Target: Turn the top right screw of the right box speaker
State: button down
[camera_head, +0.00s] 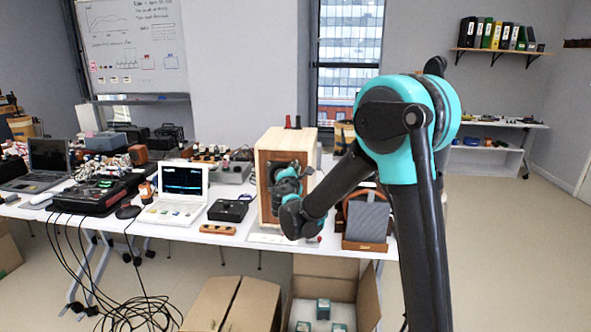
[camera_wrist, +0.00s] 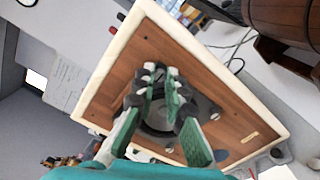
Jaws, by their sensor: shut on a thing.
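The wooden box speaker (camera_head: 269,148) stands on the white table, with its pale edges and brown front facing me. In the wrist view, the speaker's front panel (camera_wrist: 118,82) appears tilted, with a dark round driver (camera_wrist: 208,107) in its middle. My gripper (camera_head: 287,180) is at the driver in the head view. In the wrist view my gripper (camera_wrist: 161,82) has its green-padded fingers at the driver's rim, shut on a screw. The fingertips hide that screw.
A white laptop (camera_head: 182,182) and a black device (camera_head: 229,210) stand left of the speaker. A grey panel in a wooden holder (camera_head: 366,222) stands to its right. Cardboard boxes (camera_head: 228,305) are on the floor below. A wooden barrel (camera_wrist: 285,20) is near the speaker.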

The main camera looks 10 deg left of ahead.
jog(key=shift+m, duration=0.4)
jog(key=c, duration=1.6)
grip_release()
jog(key=shift+o, duration=0.2)
jog(key=s, duration=1.2)
jog(key=shift+a, duration=0.15)
